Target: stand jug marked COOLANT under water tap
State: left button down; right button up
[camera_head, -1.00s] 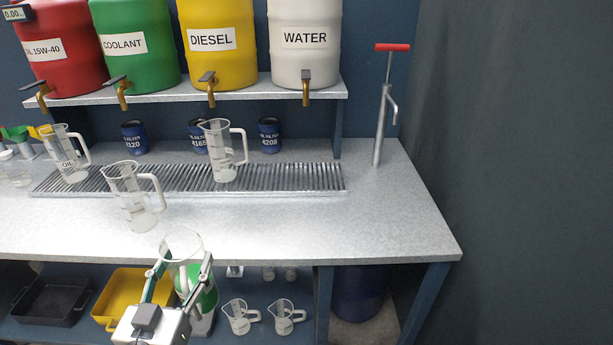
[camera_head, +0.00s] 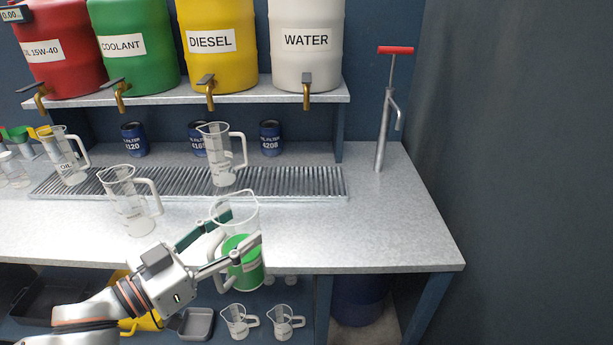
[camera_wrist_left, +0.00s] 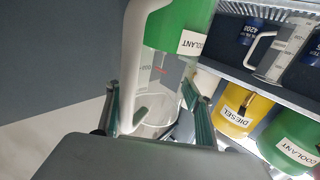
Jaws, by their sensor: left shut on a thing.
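The jug marked COOLANT (camera_head: 245,274) is clear, with a green lower part and a white handle. In the left wrist view its green part (camera_wrist_left: 175,28) bears the COOLANT label. My left gripper (camera_head: 241,230) is shut on this jug near its upper part and holds it roughly upright at the bench's front edge. The gripper also shows in the left wrist view (camera_wrist_left: 160,112). The water tap (camera_head: 307,92) hangs below the white WATER drum (camera_head: 305,45), farther back and right of the jug. The slatted grate (camera_head: 315,183) lies below the tap. My right gripper is not in view.
A clear jug (camera_head: 221,160) stands on the grate left of the water tap. Another jug (camera_head: 128,205) stands nearer the front, and the OIL jug (camera_head: 68,158) is far left. A red-handled pump (camera_head: 385,120) stands right. The bench (camera_head: 390,230) is clear at right.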

aim_at(305, 183)
jog(key=i, duration=0.9)
